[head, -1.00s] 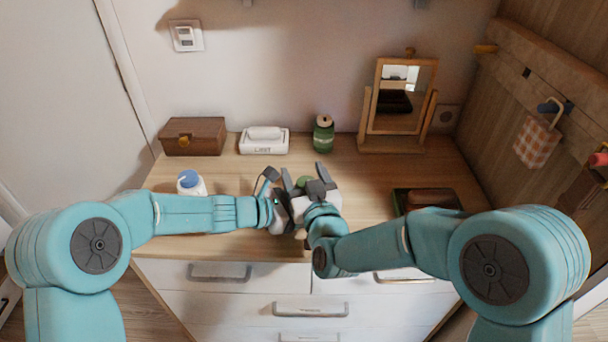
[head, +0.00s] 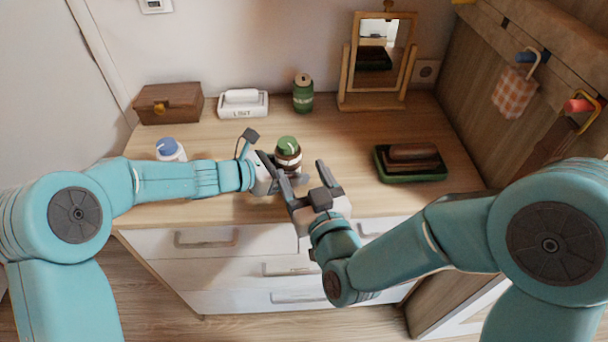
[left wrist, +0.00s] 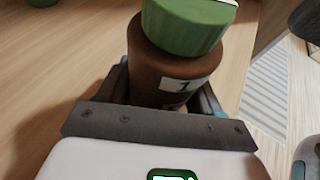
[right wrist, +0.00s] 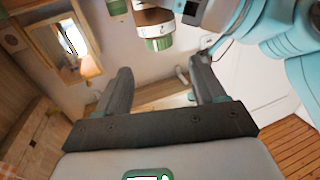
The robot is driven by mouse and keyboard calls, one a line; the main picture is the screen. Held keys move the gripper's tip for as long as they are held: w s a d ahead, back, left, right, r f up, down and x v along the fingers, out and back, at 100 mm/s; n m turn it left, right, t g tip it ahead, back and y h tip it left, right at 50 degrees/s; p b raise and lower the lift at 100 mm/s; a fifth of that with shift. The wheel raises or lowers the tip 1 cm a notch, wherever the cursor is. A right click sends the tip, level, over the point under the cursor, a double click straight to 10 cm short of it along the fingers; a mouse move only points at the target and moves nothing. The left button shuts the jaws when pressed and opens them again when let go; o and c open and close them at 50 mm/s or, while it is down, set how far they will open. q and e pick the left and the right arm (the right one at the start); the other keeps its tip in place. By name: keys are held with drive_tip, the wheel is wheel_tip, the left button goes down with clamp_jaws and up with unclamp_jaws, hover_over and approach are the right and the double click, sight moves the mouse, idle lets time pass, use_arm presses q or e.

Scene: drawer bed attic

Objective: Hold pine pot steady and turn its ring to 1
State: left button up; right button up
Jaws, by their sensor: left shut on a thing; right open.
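The pine pot (head: 288,163) is a brown jar with a pale band and a green ribbed ring (head: 288,144) on top, standing near the dresser's front edge. A white mark shows on the ring. In the left wrist view a white label with a "1" (left wrist: 184,86) is on the brown body below the ring (left wrist: 185,25). My left gripper (left wrist: 162,90) is shut on the brown body. My right gripper (head: 303,176) is open and empty, in front of the pot and a little right. In the right wrist view the ring (right wrist: 158,43) is beyond the open fingers.
A wooden box (head: 168,104), a white "LIST" holder (head: 243,104), a green jar (head: 303,95) and a mirror (head: 376,65) stand along the back. A blue-capped bottle (head: 170,150) is behind my left arm. A green tray (head: 410,176) is at right.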

sight(282, 138)
drive_tip(key=s+a+n+g+y, duration=0.1)
drive_tip(key=a+n+g+y, duration=0.15)
drive_tip(key=a+y, duration=0.2)
drive_tip(key=w+d+n, duration=0.1)
drive_tip(key=w+d, duration=0.2)
drive_tip(key=d, duration=0.4)
drive_tip(key=shift+y, duration=0.25)
drive_tip(key=x, duration=1.1)
drive_tip(key=shift+w+a+f, duration=0.1)
drive_tip(key=c, duration=1)
